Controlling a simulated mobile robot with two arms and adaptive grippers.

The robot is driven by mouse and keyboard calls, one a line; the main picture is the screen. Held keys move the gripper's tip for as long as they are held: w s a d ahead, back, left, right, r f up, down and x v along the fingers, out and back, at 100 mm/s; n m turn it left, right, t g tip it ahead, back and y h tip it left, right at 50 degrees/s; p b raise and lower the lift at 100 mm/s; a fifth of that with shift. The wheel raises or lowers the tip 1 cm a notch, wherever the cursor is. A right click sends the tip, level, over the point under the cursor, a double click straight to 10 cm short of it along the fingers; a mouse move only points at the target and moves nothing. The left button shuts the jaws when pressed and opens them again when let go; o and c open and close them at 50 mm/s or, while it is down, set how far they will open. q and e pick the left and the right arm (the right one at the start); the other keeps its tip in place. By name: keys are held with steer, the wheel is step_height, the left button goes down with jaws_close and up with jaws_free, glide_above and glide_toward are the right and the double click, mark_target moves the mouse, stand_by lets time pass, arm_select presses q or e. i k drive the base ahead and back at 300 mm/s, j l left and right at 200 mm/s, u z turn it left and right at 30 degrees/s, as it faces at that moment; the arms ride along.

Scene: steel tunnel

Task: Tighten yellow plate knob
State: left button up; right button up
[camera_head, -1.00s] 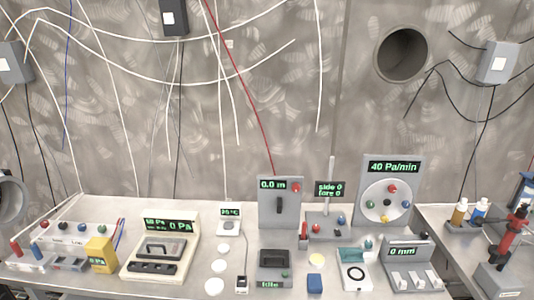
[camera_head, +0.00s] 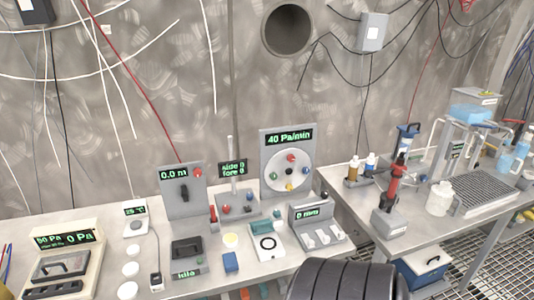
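A grey upright panel (camera_head: 266,150) with a "40 Pa/min" display stands on the table and carries a round white plate (camera_head: 277,163). The yellow knob (camera_head: 289,187) sits at the bottom of this plate. A red knob (camera_head: 291,158) is at the top, a green one (camera_head: 273,176) at the left and a blue one (camera_head: 305,171) at the right. A black centre piece (camera_head: 289,171) lies between them. Neither of my grippers is in view. A black ribbed part, probably of my own arm, rises at the bottom edge.
A "0 mm" device (camera_head: 314,215) stands in front of the panel's right side. A second table at right holds a red tool (camera_head: 396,180) and bottles.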

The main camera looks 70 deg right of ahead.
mark_target(289, 187)
steer(key=k+l+u, duration=0.3)
steer(key=k+l, duration=0.25)
steer(key=l, duration=0.25)
steer(key=k+l+u, duration=0.3)
steer(key=k+l, duration=0.3)
steer(key=l, duration=0.1)
